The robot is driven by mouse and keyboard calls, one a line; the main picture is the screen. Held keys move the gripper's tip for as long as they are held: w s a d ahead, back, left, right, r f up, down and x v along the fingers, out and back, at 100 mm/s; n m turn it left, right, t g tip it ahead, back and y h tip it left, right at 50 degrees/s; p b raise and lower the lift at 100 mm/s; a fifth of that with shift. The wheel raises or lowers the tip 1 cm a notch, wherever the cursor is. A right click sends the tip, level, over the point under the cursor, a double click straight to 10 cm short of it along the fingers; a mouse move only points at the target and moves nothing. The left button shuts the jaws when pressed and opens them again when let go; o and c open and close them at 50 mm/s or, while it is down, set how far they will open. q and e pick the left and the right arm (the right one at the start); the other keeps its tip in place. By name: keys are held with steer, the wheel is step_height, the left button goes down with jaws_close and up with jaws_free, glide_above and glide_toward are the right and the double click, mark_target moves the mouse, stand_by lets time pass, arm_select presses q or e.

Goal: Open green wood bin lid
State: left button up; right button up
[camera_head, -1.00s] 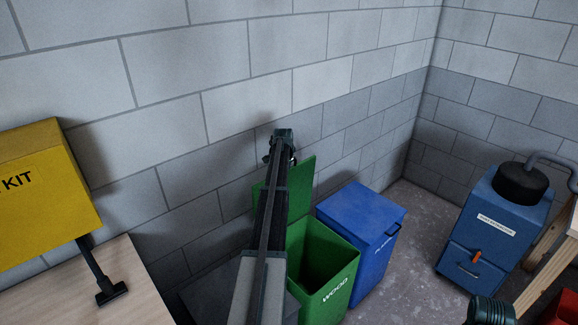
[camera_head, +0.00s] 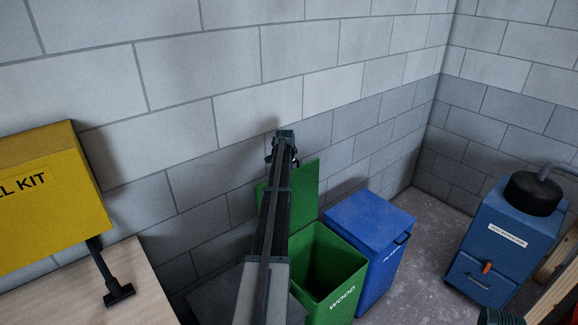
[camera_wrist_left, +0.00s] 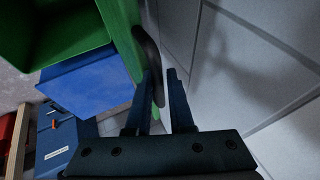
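The green wood bin (camera_head: 337,299), labelled WOOD, stands on the floor by the wall with its inside showing. Its green lid (camera_head: 304,191) is raised, standing up at the back near the wall. My left arm crosses in front of part of the lid and bin. My left gripper (camera_head: 284,140) is at the upper edge of the lid, close to the wall. In the left wrist view, the gripper (camera_wrist_left: 161,75) has its fingers apart, with wall visible between them. The green lid (camera_wrist_left: 122,32) is beside the left finger, near a dark rounded part. Contact is unclear. My right gripper's fingers are not visible.
A blue bin (camera_head: 373,235) with a closed lid stands right of the green one. A blue machine (camera_head: 500,240) with a black cap is at far right. A yellow kit box (camera_head: 50,200) is above a wooden table (camera_head: 70,300) at left. Bare floor lies between the blue bin and machine.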

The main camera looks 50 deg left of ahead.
arm_select(q)
steer(key=shift+o, duration=0.8)
steer(key=shift+s+d, duration=0.1)
steer(key=shift+d, duration=0.05)
steer(key=shift+r, duration=0.1)
steer(key=shift+s+d+r+p, duration=0.15)
steer(key=shift+r+p, duration=0.15)
steer(key=shift+p, duration=0.25)
steer(key=p+v, duration=1.1)
steer(key=v, duration=0.2)
